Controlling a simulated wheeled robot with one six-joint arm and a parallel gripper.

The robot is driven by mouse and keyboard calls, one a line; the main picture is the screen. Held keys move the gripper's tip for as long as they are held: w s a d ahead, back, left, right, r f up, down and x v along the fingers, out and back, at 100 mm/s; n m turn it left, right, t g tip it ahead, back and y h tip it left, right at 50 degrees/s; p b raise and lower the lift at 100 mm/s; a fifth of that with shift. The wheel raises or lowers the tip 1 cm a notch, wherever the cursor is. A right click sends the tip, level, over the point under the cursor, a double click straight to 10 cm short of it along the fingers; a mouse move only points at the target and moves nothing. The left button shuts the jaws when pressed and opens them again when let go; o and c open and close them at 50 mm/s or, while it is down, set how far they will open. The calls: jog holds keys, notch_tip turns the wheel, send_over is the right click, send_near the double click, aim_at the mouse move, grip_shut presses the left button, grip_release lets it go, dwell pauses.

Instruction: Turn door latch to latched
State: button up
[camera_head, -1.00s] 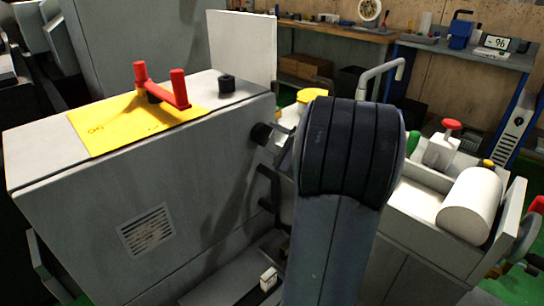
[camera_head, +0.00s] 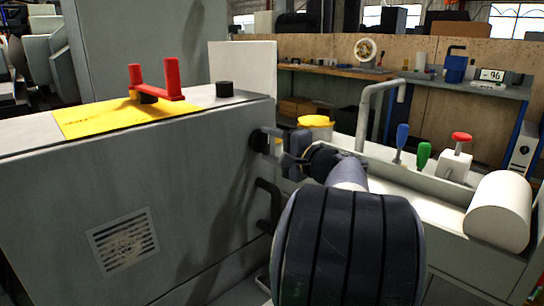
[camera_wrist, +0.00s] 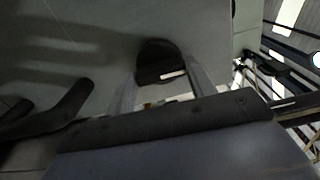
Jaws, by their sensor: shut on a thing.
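A dark round knob (camera_head: 257,139), which looks like the door latch, sits on the right end face of the grey machine housing. In the wrist view the dark latch knob (camera_wrist: 158,60) lies between the two pale fingers of my gripper (camera_wrist: 164,84). In the head view my gripper (camera_head: 275,143) reaches this knob from the right and is shut on it. My fingers and wrist partly cover the latch, and its exact turn angle is hard to tell.
A black curved handle (camera_head: 268,203) stands out from the same face below the latch; it also shows in the wrist view (camera_wrist: 50,115). A red handle (camera_head: 157,84) sits on a yellow plate on top. Right are a bent grey pipe (camera_head: 378,100) and a white cylinder (camera_head: 500,211).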

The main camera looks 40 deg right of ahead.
jog(key=shift+n, duration=0.3)
jog(key=o, duration=1)
jog(key=shift+c, duration=0.2)
jog(key=s+p, duration=0.2)
jog(key=s, duration=0.8)
jog(key=shift+s+d, duration=0.4)
jog(key=shift+w, duration=0.1)
